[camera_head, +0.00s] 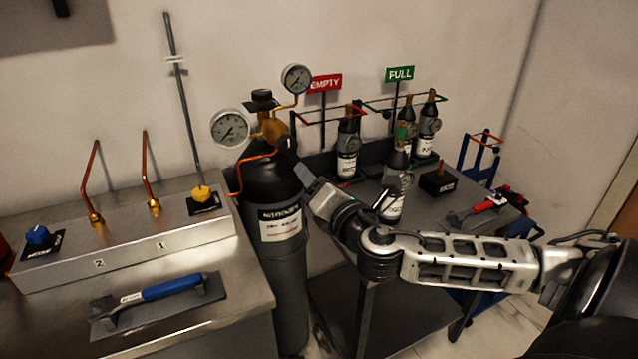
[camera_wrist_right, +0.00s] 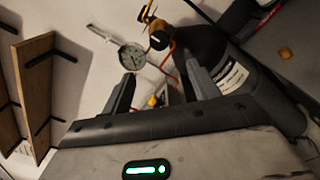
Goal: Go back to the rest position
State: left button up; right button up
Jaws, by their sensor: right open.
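My right arm comes in from the right in the head view and reaches across the front of the cart. Its gripper (camera_head: 314,184) is beside the upper right side of the large black nitrogen cylinder (camera_head: 289,285). In the right wrist view the two fingers of the right gripper (camera_wrist_right: 160,84) are spread apart with nothing between them. The black cylinder (camera_wrist_right: 203,45) and a round gauge (camera_wrist_right: 132,57) show beyond the fingers. Whether the gripper touches the cylinder is unclear in the head view. My left gripper is not in view.
Two gauges (camera_head: 231,128) (camera_head: 297,78) stand on the cylinder's regulator. A dark cart (camera_head: 345,220) holds several small bottles by EMPTY (camera_head: 325,84) and FULL (camera_head: 400,74) signs. A metal bench (camera_head: 235,305) at left holds a blue-handled wrench (camera_head: 165,291). A red-handled tool (camera_head: 483,207) lies right.

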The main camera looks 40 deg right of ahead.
dwell(0.4)
jog(key=s+a+f+m+g+y, duration=0.25)
jog(key=a+f+m, duration=0.2)
jog(key=f, duration=0.45)
jog(key=s+a+f+m+g+y, duration=0.25)
jog(key=s+a+f+m, duration=0.2)
jog(key=f, duration=0.55)
jog(key=s+a+f+m+g+y, duration=0.2)
jog(key=s+a+f+m, duration=0.7)
jog(key=m, duration=0.4)
jog(key=shift+s+a, duration=0.85)
jog(key=shift+a, duration=0.2)
